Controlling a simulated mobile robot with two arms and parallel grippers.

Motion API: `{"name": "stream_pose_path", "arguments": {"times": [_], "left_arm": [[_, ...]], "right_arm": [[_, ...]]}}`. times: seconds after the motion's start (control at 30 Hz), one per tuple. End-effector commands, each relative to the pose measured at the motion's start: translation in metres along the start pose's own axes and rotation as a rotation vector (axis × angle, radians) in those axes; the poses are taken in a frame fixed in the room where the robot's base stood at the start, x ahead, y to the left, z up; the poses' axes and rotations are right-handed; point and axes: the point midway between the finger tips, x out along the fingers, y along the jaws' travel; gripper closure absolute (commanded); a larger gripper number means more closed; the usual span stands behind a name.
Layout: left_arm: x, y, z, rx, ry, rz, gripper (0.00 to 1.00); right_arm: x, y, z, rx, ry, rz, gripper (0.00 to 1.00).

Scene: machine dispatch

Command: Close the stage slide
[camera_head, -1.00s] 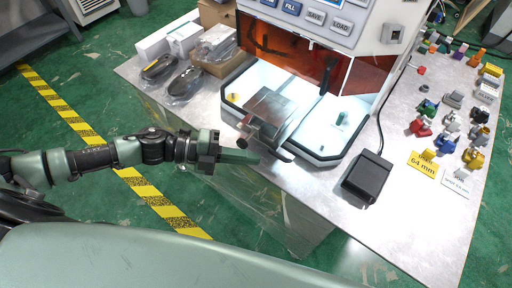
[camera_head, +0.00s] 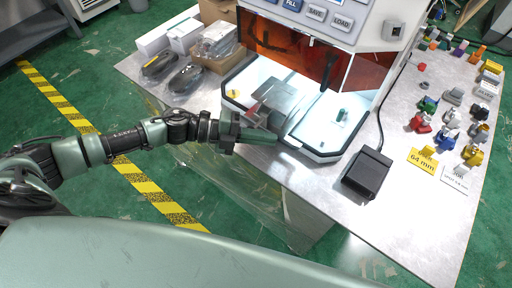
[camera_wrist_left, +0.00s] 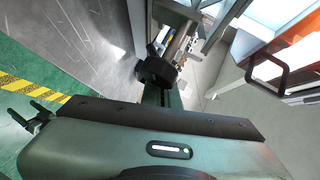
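The stage slide (camera_head: 284,97) is a grey metal plate in the lit bay of the machine (camera_head: 318,32), in the head view. A small red part (camera_head: 254,107) shows at its front left. My left gripper (camera_head: 272,138) is at the slide's front end, with its fingers together and nothing seen between them. It covers part of the slide's front, so the exact contact is hard to tell. In the left wrist view, the fingers (camera_wrist_left: 160,97) point at a dark round knob (camera_wrist_left: 155,72) at the slide's front. My right gripper is not in view.
A black pedal-like box (camera_head: 367,173) with a cable stands right of the machine. Wrapped dark items (camera_head: 180,84) and boxes are at the left. A raised orange shield (camera_head: 300,50) hangs above the bay.

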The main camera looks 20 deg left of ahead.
Motion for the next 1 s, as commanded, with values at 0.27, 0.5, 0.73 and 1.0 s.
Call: {"name": "stream_pose_path", "arguments": {"times": [0.27, 0.5, 0.73, 1.0], "left_arm": [[0.044, -0.024, 0.055, 0.006, -0.005, -0.005, 1.0], [0.067, -0.037, 0.084, 0.004, -0.004, -0.002, 1.0], [0.073, -0.042, 0.093, 0.0, -0.006, -0.002, 1.0], [0.073, -0.043, 0.094, 0.001, -0.009, -0.003, 1.0]], "right_arm": [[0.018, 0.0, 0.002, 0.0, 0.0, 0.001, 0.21], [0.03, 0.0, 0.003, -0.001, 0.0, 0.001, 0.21], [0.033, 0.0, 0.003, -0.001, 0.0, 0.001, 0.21], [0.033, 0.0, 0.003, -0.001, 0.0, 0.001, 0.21]]}}
